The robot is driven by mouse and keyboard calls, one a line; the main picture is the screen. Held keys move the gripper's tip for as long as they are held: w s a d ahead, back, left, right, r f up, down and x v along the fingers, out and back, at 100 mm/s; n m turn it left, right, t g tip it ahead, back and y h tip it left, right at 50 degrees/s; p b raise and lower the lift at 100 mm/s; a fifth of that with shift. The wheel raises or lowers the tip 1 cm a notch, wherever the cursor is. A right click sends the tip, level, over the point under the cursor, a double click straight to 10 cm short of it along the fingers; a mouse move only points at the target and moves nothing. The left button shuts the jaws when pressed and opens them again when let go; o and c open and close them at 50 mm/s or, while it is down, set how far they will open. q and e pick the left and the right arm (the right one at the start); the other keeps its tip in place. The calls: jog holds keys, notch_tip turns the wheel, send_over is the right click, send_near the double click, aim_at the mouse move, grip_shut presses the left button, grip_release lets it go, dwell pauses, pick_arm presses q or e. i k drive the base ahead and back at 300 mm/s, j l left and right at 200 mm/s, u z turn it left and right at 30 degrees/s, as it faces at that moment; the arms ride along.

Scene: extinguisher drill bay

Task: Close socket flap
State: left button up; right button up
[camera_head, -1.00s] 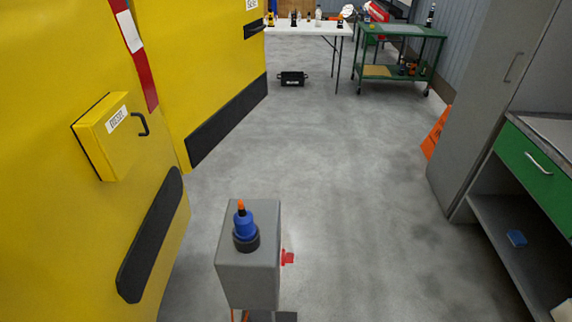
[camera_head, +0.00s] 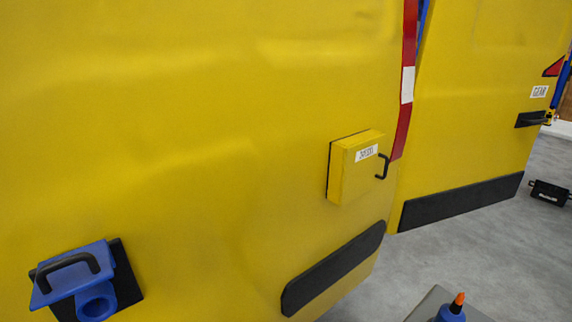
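A blue socket flap (camera_head: 70,274) with a dark curved handle is at the lower left of the yellow vehicle side. It stands out from a black backing plate (camera_head: 126,279), so it looks open. A blue round socket (camera_head: 96,303) shows below it. Neither of my grippers is in view.
The yellow vehicle side (camera_head: 200,120) fills most of the view. A yellow box (camera_head: 352,167) with a label and black handle sticks out from it. A grey stand (camera_head: 428,304) with a blue, orange-tipped object (camera_head: 452,309) is at the bottom right.

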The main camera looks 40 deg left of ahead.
aim_at(60, 277)
jog(key=l+u, duration=0.2)
jog(key=u, duration=2.55)
